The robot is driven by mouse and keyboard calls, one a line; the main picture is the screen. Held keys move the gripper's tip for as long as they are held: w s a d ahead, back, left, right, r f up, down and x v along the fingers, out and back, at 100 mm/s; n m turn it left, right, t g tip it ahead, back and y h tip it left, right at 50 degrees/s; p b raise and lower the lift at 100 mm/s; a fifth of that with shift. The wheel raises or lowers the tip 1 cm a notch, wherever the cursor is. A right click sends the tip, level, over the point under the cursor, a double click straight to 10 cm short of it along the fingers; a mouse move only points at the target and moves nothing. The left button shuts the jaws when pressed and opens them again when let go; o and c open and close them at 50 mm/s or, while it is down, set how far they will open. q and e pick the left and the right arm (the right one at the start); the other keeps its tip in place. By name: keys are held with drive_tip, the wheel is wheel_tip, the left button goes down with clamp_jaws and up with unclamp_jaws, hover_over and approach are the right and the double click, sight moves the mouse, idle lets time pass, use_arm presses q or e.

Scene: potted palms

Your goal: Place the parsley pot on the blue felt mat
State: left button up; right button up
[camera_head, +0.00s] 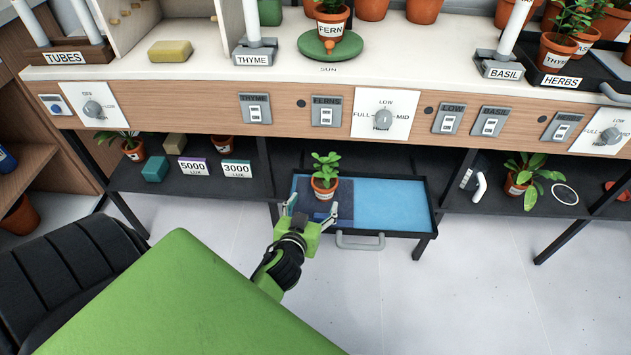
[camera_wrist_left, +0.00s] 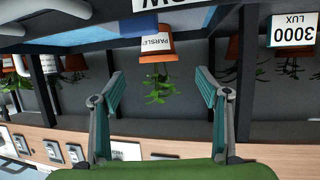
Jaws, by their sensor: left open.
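The parsley pot (camera_head: 324,189), a small terracotta pot with a green leafy plant, stands upright in the left part of a pulled-out drawer. It appears to stand on a dark blue square (camera_head: 345,214), which looks like the blue felt mat. In the left wrist view, which is upside down, the pot (camera_wrist_left: 157,42) shows its PARSLEY label. My left gripper (camera_head: 311,211) is open and empty in front of the pot, its fingers spread to either side. In the wrist view the fingers (camera_wrist_left: 159,80) show clear of the pot. My right gripper is not in view.
The drawer's right part is bare light blue (camera_head: 395,207), with a grey handle (camera_head: 360,243) in front. The wooden counter (camera_head: 215,122) overhangs behind the pot. A 3000 LUX box (camera_head: 237,169) stands on the shelf to the left. Another potted plant (camera_head: 522,180) stands to the right.

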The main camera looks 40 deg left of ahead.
use_arm(q)
drive_tip(key=s+d+r+m+g+h, duration=0.3)
drive_tip(key=s+d+m+g+h, duration=0.2)
drive_tip(key=s+d, duration=1)
drive_tip(key=s+m+g, duration=0.1)
drive_tip(key=s+g, duration=0.1)
drive_tip(key=shift+s+h, duration=0.3)
drive_tip(key=shift+s, duration=0.1)
drive_tip(key=shift+a+r, duration=0.1)
